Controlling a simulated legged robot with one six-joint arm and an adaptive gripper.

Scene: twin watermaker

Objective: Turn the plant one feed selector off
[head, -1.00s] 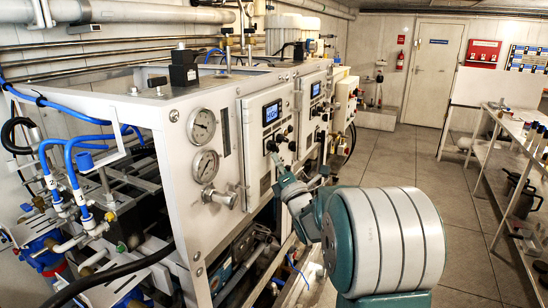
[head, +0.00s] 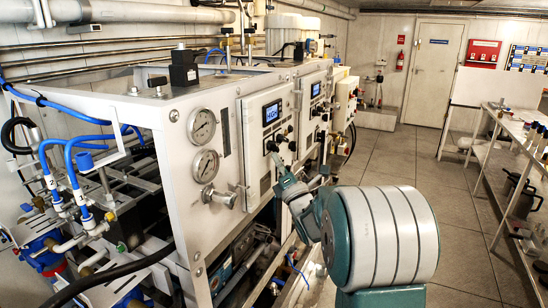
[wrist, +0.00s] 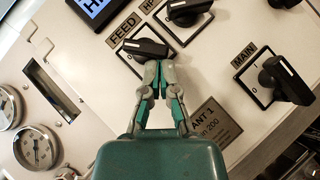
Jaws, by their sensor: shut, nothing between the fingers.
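The feed selector is a black bar knob (wrist: 147,47) on a pale square plate, beside a FEED label (wrist: 124,28) in the wrist view. Its bar lies roughly crosswise in that view. A partly covered grey plate (wrist: 212,120) ending in "ANT 1" is on the same panel. My gripper (wrist: 157,64) is shut and empty, its fingertips at the lower edge of the feed knob. They look very close to it or touching; I cannot tell which. In the head view my gripper (head: 275,158) is at the knobs below the lit screen (head: 272,112) of the nearer panel.
An HP knob (wrist: 188,10) is just above right of the feed knob, and a MAIN knob (wrist: 287,78) is further right. Two gauges (head: 203,145) are left of the panel. A second control panel (head: 315,105) stands beyond. The tiled aisle (head: 410,160) is clear.

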